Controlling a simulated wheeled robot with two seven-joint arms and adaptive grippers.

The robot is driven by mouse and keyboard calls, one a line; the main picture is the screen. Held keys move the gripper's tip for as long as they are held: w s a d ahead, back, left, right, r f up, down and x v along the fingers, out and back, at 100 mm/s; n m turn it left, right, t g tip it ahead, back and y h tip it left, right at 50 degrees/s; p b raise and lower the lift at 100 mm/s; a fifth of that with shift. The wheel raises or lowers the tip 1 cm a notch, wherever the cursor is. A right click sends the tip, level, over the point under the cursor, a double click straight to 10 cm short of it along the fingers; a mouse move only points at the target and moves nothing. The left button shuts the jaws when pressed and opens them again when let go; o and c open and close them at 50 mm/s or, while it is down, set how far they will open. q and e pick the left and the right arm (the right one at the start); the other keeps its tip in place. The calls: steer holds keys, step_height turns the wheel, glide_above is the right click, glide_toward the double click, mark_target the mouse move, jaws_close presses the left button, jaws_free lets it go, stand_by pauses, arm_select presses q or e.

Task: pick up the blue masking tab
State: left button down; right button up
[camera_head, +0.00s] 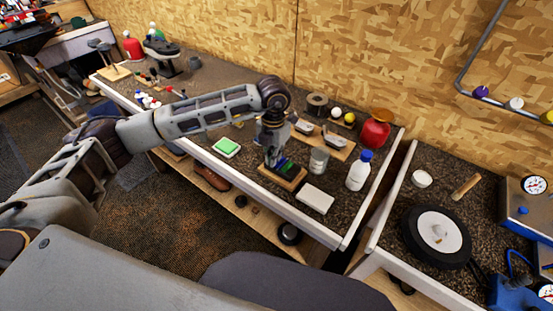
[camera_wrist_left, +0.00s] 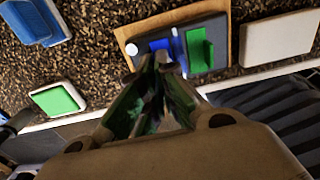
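The blue masking tab (camera_wrist_left: 160,44) shows in the left wrist view on a dark holder, just beyond my left fingertips. In the head view my left gripper (camera_head: 273,163) points down over the holder and covers part of it. Its fingertips (camera_wrist_left: 156,61) lie close together with a narrow gap, and I cannot tell whether they touch or grip the tab. A green tab (camera_wrist_left: 201,49) stands right of the blue one on the same holder. The holder sits on a wooden board (camera_head: 288,183). My right gripper is not in view.
A white block (camera_head: 315,198) lies right of the board. A grey can (camera_head: 318,160) and a white bottle with a blue cap (camera_head: 358,172) stand behind it. A green-topped pad (camera_head: 226,147) lies to the left. The bench's white front edge (camera_head: 262,203) is close.

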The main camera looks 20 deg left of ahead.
arm_select(q)
steer(key=shift+r, duration=0.1)
